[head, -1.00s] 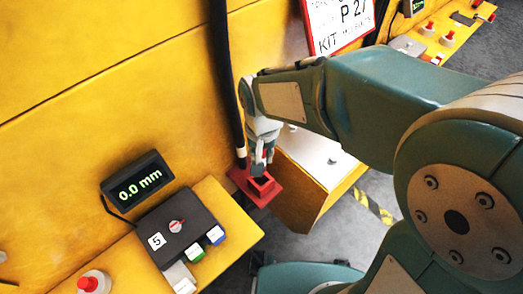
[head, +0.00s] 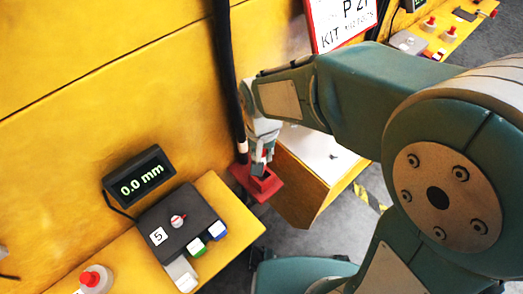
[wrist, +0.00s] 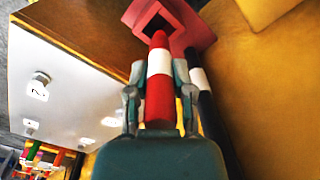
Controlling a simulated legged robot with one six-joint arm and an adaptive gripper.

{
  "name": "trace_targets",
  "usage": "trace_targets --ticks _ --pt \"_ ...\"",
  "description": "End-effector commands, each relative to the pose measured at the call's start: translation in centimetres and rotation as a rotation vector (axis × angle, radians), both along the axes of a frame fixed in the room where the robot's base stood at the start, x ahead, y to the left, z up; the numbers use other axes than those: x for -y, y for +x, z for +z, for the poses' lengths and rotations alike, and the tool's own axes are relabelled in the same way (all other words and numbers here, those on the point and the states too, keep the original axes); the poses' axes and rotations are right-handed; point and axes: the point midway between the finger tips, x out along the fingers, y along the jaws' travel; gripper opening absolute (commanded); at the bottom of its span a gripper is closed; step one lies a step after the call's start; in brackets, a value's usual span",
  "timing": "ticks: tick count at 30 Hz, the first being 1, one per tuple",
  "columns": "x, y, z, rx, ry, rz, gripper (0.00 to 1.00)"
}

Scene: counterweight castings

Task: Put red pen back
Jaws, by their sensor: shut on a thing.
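My gripper (wrist: 158,70) is shut on the red pen (wrist: 159,98), a red cylinder with a white band, held along its middle. In the wrist view the pen's far end points at the square opening of the red holder (wrist: 195,24). It overlaps the opening's near edge; I cannot tell whether it is inside. In the head view my gripper (head: 261,157) is right above the red holder (head: 264,190), which sits against the yellow wall. The pen is mostly hidden there by the fingers.
A dark tube (head: 226,75) with a white band runs down beside my gripper. A white-topped box (head: 318,148) stands close to the right. A black control box (head: 178,225) and a 0.0 mm display (head: 140,176) are at the lower left.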

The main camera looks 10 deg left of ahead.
Motion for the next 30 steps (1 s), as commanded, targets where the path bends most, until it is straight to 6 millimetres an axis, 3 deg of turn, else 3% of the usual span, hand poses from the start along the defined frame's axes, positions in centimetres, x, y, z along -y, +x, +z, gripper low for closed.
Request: trace_targets --ticks 30 --pt "0.1 0.0 -2.6 -0.001 0.000 0.000 0.00"
